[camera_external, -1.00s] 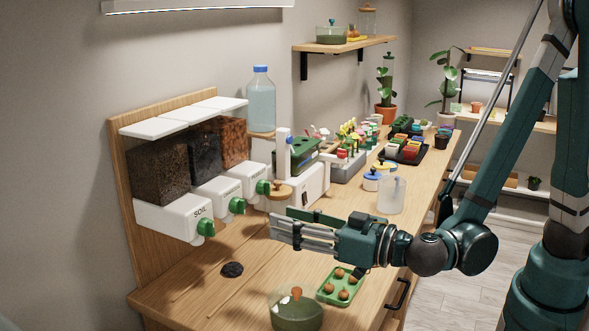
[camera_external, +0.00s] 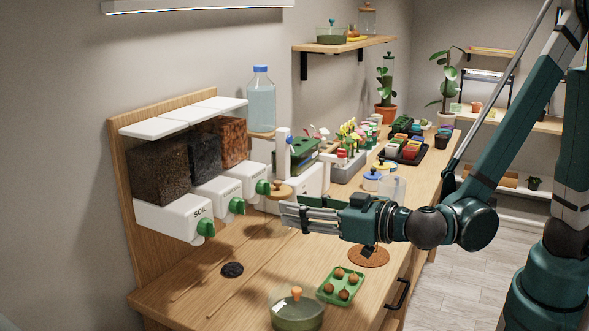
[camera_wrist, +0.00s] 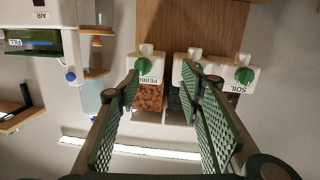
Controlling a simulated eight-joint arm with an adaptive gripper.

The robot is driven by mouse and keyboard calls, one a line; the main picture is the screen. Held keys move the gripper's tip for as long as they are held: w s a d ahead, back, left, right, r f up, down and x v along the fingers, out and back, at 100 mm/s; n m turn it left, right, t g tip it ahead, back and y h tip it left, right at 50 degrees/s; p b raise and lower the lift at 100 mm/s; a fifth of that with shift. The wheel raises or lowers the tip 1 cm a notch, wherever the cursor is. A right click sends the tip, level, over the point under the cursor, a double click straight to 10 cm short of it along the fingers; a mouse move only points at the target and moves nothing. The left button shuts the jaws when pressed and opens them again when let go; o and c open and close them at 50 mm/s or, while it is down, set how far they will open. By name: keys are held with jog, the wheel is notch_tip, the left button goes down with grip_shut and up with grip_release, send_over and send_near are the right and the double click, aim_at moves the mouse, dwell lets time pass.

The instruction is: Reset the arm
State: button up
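My gripper (camera_external: 283,214) is held level above the wooden bench (camera_external: 215,300), with its fingers pointing left toward the dispensers. In the wrist view my gripper (camera_wrist: 163,88) has its two green textured fingers spread apart, with nothing between them. The wrist view is upside down and shows the dispensers with green knobs beyond the fingertips. My arm reaches in from the right.
White dispensers (camera_external: 165,218) stand at the left. A green tray (camera_external: 325,290) of small brown balls and a lidded green pot (camera_external: 297,312) are at the front. A brown round mat (camera_external: 375,259) lies below the gripper. A clear jug (camera_external: 391,186) stands behind the wrist.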

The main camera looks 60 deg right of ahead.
jog(key=s+d+f+g+h, duration=0.1)
jog(key=s+d+g, duration=0.2)
jog(key=d, duration=0.9)
jog(key=s+d+g+h, duration=0.1)
jog(key=s+d+g, duration=0.2)
jog(key=d, duration=0.8)
jog(key=s+d+g+y+p, duration=0.1)
jog(key=s+d, duration=0.3)
jog(key=s, duration=0.4)
jog(key=s+d+g+y, duration=0.2)
jog(key=s+d, duration=0.2)
jog(key=s, duration=0.5)
jog(key=shift+s+d+f+p, duration=0.15)
jog(key=shift+f+p, duration=0.05)
jog(key=shift+p, duration=0.15)
jog(key=shift+n, duration=0.3)
dwell(1.2)
